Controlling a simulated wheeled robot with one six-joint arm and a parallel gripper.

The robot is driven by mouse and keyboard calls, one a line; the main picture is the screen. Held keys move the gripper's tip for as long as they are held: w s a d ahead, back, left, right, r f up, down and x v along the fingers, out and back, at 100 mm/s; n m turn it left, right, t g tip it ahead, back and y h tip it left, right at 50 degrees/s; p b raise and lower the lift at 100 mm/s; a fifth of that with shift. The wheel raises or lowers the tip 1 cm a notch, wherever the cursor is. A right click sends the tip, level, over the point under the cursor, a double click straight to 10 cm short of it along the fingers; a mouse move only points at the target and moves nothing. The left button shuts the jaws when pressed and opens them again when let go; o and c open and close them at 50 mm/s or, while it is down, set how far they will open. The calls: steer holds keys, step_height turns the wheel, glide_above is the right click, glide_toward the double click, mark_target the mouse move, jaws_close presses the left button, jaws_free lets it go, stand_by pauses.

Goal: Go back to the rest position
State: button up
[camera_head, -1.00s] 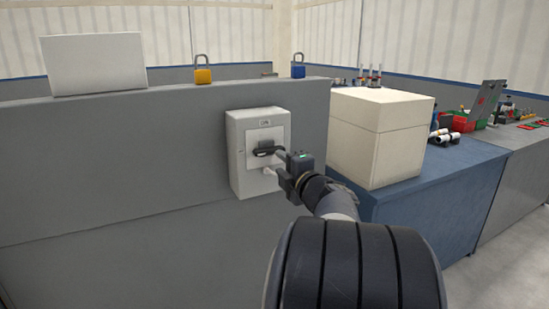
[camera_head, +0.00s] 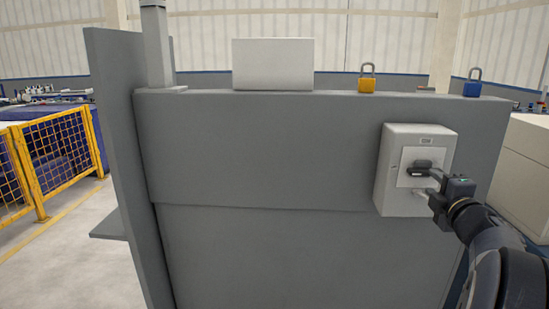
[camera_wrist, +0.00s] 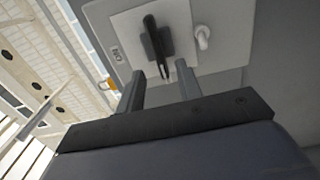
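My gripper (camera_head: 433,183) is at the front of a light grey switch box (camera_head: 386,172) on a grey panel, right of centre in the head view. In the wrist view my gripper (camera_wrist: 160,78) has its two fingers apart with nothing held between them. The black switch handle (camera_wrist: 152,36) is just ahead of the fingertips; whether they touch it is unclear. The handle also shows in the head view (camera_head: 416,168). It sits on a white plate with an "ON" mark (camera_wrist: 117,54). A small white knob (camera_wrist: 202,37) is beside it.
A yellow padlock (camera_head: 367,85) and a blue padlock (camera_head: 472,88) stand on the panel's top, with a white board (camera_head: 272,64). A pale box (camera_head: 524,178) is at the right edge. A yellow fence (camera_head: 60,146) stands left, with open floor before it.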

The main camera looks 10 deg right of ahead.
mark_target(425, 172)
steer(key=x, duration=0.5)
steer(key=shift+w+d, duration=0.1)
steer(key=shift+w, duration=0.25)
steer(key=shift+s, duration=0.1)
steer(key=v, duration=1.1)
steer(key=x, duration=1.1)
steer(key=shift+w, duration=0.3)
steer(key=shift+s+r+m+p, duration=0.25)
steer(key=shift+r+m+p, duration=0.1)
steer(key=shift+m+p, duration=0.3)
steer(key=m+p, duration=0.2)
steer(key=m, duration=0.1)
steer(key=shift+r, duration=0.1)
steer(key=shift+d+m+p, duration=0.1)
steer(key=shift+m+p, duration=0.85)
steer(key=shift+m, duration=0.5)
